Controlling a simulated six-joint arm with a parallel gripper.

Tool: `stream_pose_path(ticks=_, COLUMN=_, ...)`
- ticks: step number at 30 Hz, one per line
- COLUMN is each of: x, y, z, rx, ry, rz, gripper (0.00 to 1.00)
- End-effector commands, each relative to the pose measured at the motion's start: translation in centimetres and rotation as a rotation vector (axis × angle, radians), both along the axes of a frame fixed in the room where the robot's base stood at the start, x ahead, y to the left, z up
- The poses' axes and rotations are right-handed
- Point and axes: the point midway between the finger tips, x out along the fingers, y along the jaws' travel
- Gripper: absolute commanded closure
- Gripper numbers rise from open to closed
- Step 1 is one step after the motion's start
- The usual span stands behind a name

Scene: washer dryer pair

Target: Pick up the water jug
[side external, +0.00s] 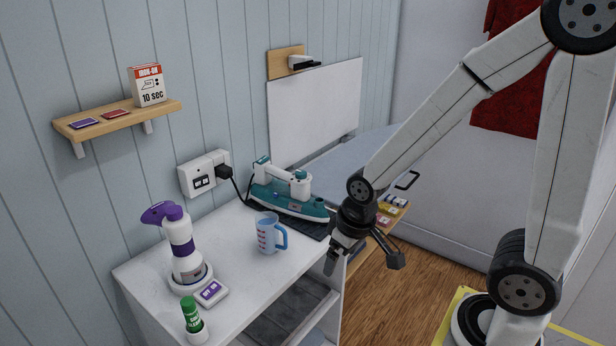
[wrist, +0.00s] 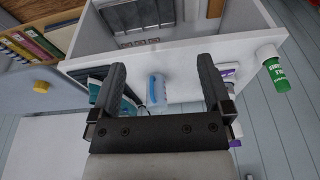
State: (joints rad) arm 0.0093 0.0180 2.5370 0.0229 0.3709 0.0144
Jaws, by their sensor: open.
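The water jug (side external: 267,233) is a small pale blue measuring jug with a blue handle and dark markings. It stands upright on the white cabinet top, and its handle points right in the side view. In the wrist view the jug (wrist: 157,89) shows between the two fingers, some distance beyond them. My gripper (side external: 365,262) is open and empty, to the right of the jug and past the cabinet's right edge. In the wrist view my gripper (wrist: 163,78) has its fingers spread wide and touches nothing.
A teal iron (side external: 290,200) stands behind the jug on a dark mat. A wall socket (side external: 203,172) has a cord. White top (side external: 240,275) is bare around the jug's front.

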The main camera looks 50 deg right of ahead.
Motion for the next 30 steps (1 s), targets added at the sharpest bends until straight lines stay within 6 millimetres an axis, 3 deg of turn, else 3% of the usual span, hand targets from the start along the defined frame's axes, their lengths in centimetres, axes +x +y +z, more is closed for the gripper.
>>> stream_pose_path(ticks=11, x=4.7, y=-1.2, z=-0.7, rx=0.192, ry=0.186, rz=-0.436, gripper=0.00)
stream_pose_path(ticks=21, x=11.3, y=-2.4, z=-1.5, rx=0.504, ry=0.426, rz=-0.919, gripper=0.00)
stream_pose_path(ticks=30, x=17.5, y=-4.7, z=-1.7, rx=0.833, ry=0.649, rz=-1.241, gripper=0.00)
